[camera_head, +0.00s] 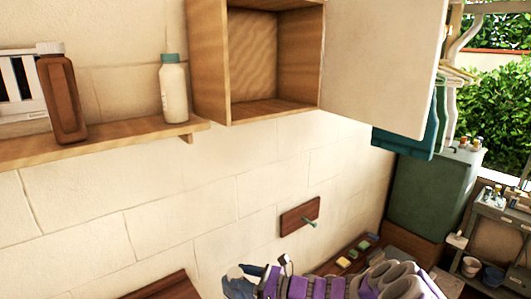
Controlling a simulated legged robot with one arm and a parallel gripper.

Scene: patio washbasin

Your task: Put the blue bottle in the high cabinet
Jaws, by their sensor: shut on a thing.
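The high cabinet (229,62) is a wooden box on the wall at upper centre. Its white door (385,65) stands open to the right, and the part of its inside that shows is empty. My gripper (262,277) is at the bottom edge, well below the cabinet and in front of the wall. It is shut on a blue-grey thing, which looks like the blue bottle (238,284). The bottle's lower part is cut off by the picture edge, and the fingertips are small and partly hidden.
A wooden shelf (110,140) left of the cabinet bears a brown bottle (62,97) and a white bottle with a teal cap (173,90). A small wooden plate with a tap (301,217) juts from the wall. Hangers (455,80) and a green cabinet (430,195) stand right.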

